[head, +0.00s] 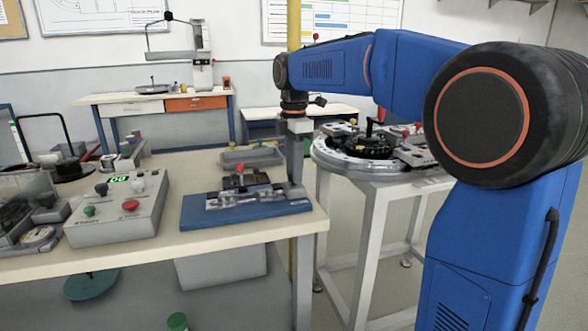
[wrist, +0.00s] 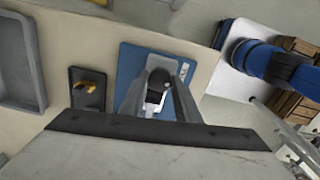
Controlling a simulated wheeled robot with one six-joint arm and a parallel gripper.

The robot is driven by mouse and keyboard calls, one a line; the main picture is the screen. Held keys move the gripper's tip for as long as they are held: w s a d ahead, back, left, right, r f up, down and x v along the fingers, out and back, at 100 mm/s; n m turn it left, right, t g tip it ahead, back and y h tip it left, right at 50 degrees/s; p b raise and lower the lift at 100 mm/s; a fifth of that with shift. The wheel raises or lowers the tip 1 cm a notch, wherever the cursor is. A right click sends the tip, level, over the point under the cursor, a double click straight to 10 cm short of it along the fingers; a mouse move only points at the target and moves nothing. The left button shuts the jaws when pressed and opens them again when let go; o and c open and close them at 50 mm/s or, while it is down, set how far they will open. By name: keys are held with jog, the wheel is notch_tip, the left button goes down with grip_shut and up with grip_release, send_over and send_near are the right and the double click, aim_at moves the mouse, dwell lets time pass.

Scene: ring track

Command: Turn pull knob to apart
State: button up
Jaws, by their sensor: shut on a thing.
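A blue base plate (head: 248,220) with a grey and black fixture (head: 240,194) on it lies near the right end of the bench. My gripper (head: 296,192) points down at the plate's right end. In the wrist view, its two grey fingers are shut on a small dark and pale part (wrist: 154,97), apparently the pull knob, above the blue plate (wrist: 130,62). The fingers hide part of it. The head view does not show the knob clearly. I cannot tell how far it is turned or pulled.
A control box (head: 118,212) with coloured knobs stands left of the plate. A grey tray (head: 250,157) is behind it; a small dark plate with an orange part (wrist: 88,88) is beside it. A round white table (head: 385,172) with fixtures stands at right. The front bench strip is bare.

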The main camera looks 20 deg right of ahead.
dwell(0.3)
jog(key=o, duration=1)
jog(key=shift+o, duration=0.2)
jog(key=shift+r, duration=0.1)
notch_tip(320, 180, up, 17)
jog(key=shift+r, duration=0.1)
